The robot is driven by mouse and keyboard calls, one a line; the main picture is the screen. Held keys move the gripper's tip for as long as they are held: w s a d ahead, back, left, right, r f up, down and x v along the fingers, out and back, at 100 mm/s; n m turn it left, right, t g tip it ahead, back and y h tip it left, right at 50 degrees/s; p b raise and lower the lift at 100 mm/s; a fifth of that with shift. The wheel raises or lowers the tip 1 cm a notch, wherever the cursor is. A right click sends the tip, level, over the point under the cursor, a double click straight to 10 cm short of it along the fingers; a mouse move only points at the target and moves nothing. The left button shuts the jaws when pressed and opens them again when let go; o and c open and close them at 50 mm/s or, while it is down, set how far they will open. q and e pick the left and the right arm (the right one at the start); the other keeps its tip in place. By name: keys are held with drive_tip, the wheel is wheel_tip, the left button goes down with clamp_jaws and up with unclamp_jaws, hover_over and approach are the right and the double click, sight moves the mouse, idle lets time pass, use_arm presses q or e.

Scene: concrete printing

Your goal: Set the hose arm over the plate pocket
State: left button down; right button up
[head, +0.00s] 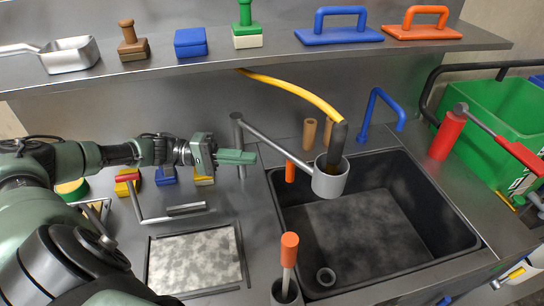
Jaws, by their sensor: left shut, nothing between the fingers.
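The hose arm (273,143) is a grey bar reaching right and forward from an upright post. Its end carries a grey cup (329,182) over the sink's rear left part, with the dark nozzle (337,143) of a yellow hose (297,89) in it. The plate pocket (146,266) is a framed rectangle on the counter at front left, with a mottled grey surface, well away from the cup. My left gripper (243,157) is shut and empty, its green fingers pointing right near the post; contact with the post cannot be told. My right gripper is not in view.
A dark sink (455,215) fills the right. An orange-handled tool (289,249) stands in a holder between pocket and sink. A red-handled bar (134,198) lies behind the pocket. A shelf (270,60) with stamps and floats runs above; a green crate (490,120) stands right.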

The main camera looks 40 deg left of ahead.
use_arm(q)
drive_tip(key=p+x, duration=0.2)
drive_tip(key=x, duration=0.7)
drive_tip(key=shift+w+d, duration=0.2)
drive_tip(key=shift+d, duration=0.1)
drive_tip(key=shift+s+a, duration=0.1)
drive_tip(key=shift+s, duration=0.05)
